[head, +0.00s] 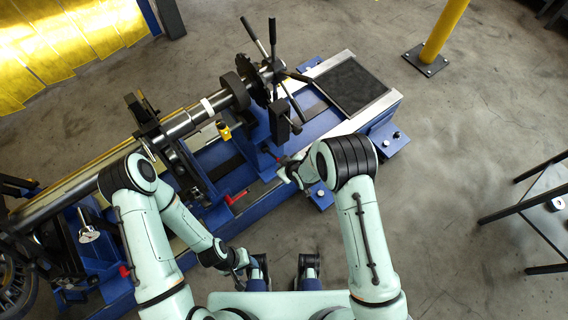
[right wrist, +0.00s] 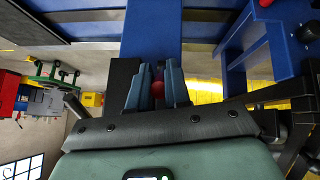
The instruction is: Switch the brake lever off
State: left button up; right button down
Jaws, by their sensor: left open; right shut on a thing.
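My right gripper (right wrist: 154,90) is shut on a red knob (right wrist: 158,90), which shows between its blue-grey fingers in the right wrist view. I take this knob to be the brake lever's end; the lever's shaft is hidden. In the head view my right gripper (head: 287,172) is at the near side of the blue machine bed, below the rotor, and the knob cannot be made out there. My left gripper (head: 240,266) is open and empty, low in front of the machine and apart from it.
The balancing machine (head: 318,122) carries a long rotor shaft (head: 178,125) with a spoked hub. A red handle (head: 236,197) sits on the near side of the bed. A yellow post (head: 443,30) stands at the upper right and a dark table frame (head: 540,205) at the right. The floor between is clear.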

jog(key=shift+w+a+r, duration=0.25)
jog(key=shift+w+r, duration=0.1)
jog(key=shift+r, duration=0.05)
jog(key=c, duration=1.1)
grip_release()
jog(key=shift+s+f, duration=0.1)
jog(key=shift+s+d, duration=0.1)
jog(key=v, duration=1.3)
jog(key=shift+s+p, duration=0.1)
jog(key=shift+p, duration=0.2)
